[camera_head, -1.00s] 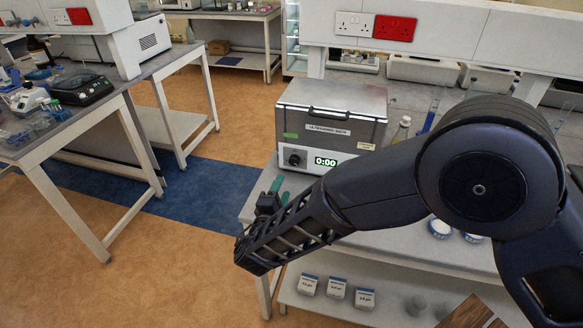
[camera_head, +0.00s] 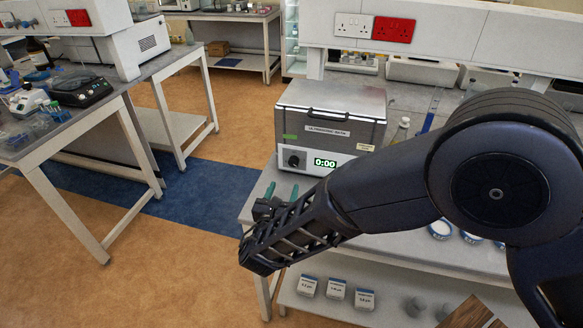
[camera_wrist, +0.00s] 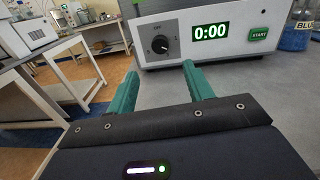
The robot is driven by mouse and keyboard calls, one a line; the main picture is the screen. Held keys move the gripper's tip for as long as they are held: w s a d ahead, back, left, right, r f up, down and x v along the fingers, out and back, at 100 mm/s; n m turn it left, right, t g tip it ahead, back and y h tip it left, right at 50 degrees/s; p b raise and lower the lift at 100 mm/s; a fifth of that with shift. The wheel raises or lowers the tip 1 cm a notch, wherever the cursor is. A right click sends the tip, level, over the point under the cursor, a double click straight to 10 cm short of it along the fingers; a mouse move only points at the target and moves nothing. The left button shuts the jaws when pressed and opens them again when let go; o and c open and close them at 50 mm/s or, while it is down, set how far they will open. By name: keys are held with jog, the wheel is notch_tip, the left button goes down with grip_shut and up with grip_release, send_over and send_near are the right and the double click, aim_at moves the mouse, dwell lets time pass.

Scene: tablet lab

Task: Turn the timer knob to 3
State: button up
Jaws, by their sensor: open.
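The timer knob (camera_wrist: 160,45) is a round dark knob on the front panel of the ultrasonic bath (camera_head: 330,110). It also shows in the head view (camera_head: 294,160). The display (camera_wrist: 211,31) beside it reads 0:00, and a green START button (camera_wrist: 258,34) is to its right. The knob's white pointer mark is small, and the numbers around it are too small to read. My gripper (camera_wrist: 157,80) is open and empty, with two green fingers apart. In the wrist view its fingertips are below the knob, in front of the panel, not touching it.
The bath stands on a grey bench (camera_head: 256,197) with a lower shelf holding small labelled boxes (camera_head: 336,288). Bottles stand to the bath's right. Another bench with a balance (camera_head: 80,88) is at left. The floor between the benches is clear.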

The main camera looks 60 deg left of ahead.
aim_at(293, 164)
jog(key=x, duration=1)
jog(key=shift+w+a, duration=0.25)
jog(key=shift+a, duration=0.05)
jog(key=c, duration=1)
jog(key=shift+o, duration=0.2)
jog(key=shift+m, duration=0.4)
jog(key=m, duration=0.2)
jog(key=shift+m, duration=0.4)
jog(key=shift+f+m, duration=0.1)
jog(key=shift+m, duration=2.2)
